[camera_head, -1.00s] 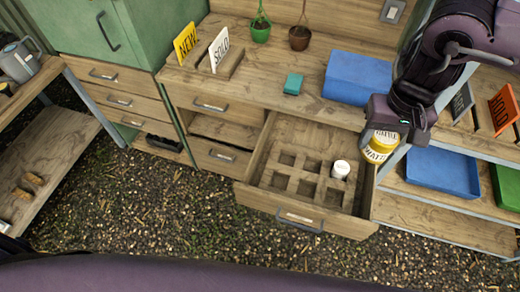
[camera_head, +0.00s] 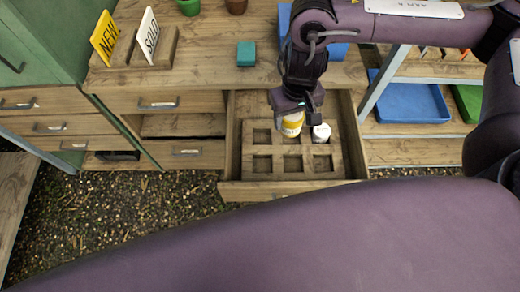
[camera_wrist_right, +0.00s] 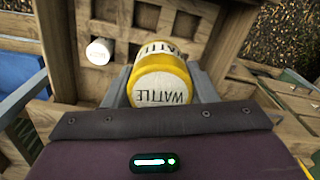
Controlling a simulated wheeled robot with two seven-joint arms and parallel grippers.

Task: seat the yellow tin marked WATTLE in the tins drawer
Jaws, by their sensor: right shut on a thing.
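The yellow tin marked WATTLE (camera_wrist_right: 162,78) has a pale label band and is gripped between the two fingers in the right wrist view. In the head view the tin (camera_head: 292,124) is over the back row of the open tins drawer (camera_head: 235,165), left of a white tin. My right gripper (camera_head: 297,103) is shut on it from above. Whether its base is inside a compartment or above it, I cannot tell. The white tin (camera_head: 321,131) stands in the back right compartment and shows in the wrist view (camera_wrist_right: 98,52). My left gripper is not in view.
Other compartments in the drawer are empty, including the front row (camera_head: 292,163). A teal block (camera_head: 246,54) and signs marked NEW (camera_head: 104,38) and SOLD (camera_head: 149,35) stand on the bench. A blue tray (camera_head: 410,100) is on the right shelf.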

